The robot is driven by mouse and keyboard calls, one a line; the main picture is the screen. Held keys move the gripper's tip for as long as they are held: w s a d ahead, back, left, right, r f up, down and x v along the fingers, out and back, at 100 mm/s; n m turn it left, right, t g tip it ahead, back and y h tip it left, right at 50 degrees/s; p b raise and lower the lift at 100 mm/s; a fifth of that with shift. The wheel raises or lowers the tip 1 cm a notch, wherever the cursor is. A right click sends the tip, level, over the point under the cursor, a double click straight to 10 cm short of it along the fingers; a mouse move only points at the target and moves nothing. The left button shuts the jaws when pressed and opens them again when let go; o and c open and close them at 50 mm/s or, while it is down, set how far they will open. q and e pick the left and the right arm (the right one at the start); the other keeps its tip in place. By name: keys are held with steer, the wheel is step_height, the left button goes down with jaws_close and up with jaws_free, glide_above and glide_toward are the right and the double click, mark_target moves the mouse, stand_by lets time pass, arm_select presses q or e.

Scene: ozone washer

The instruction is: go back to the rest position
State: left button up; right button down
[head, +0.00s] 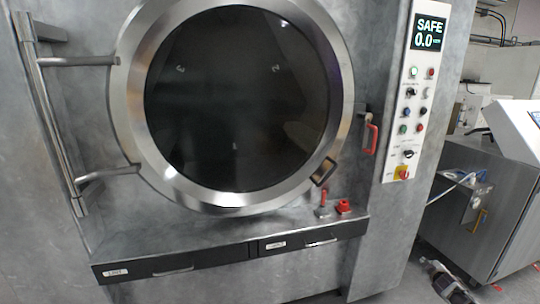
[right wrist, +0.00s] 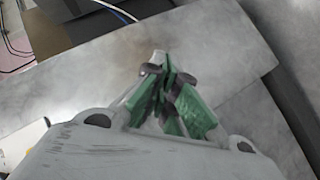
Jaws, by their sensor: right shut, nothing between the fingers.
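The ozone washer (head: 80,225) fills most of the head view, with its round glass door (head: 235,100) shut in a metal ring. My right gripper (head: 432,268) shows small and low at the right of the head view, apart from the washer. In the right wrist view its green-padded fingers (right wrist: 163,70) are together with nothing between them. Behind them is a grey metal surface. My left gripper is not in the head view.
A control panel (head: 415,110) with a display reading SAFE 0.0 is right of the door. A red handle (head: 371,138) is beside the ring, and a red-topped lever (head: 324,202) and red knob (head: 344,207) are on the ledge. A grey cabinet (head: 500,235) stands at the right.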

steer(key=s+a+f+m+g, duration=0.1)
steer(key=s+a+f, duration=0.25)
steer(key=f, duration=0.35)
steer(key=s+a+f+g+y, duration=0.1)
steer(key=s+a+f, duration=0.25)
steer(key=f, duration=0.25)
steer(key=s+a+f+m+g, duration=0.1)
steer(key=s+a+f, duration=0.1)
steer(key=s+f, duration=0.35)
steer(key=s+a+f+g+y, duration=0.3)
steer(key=s+a+f+g, duration=0.1)
steer(key=s+a+f, duration=1.55)
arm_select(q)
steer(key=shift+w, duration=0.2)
arm_select(e)
steer(key=s+a+f+g, duration=0.1)
steer(key=s+a+f, duration=0.2)
steer(key=s, duration=0.6)
steer(key=s+a+f+g, duration=0.1)
steer(key=s+a, duration=0.3)
steer(key=s, duration=0.6)
steer(key=s+a+f+m+g+y, duration=0.1)
steer(key=s+a+f, duration=0.2)
steer(key=s, duration=0.6)
steer(key=shift+s+a+f, duration=0.15)
steer(key=shift+a+f, duration=0.15)
steer(key=shift+f, duration=0.5)
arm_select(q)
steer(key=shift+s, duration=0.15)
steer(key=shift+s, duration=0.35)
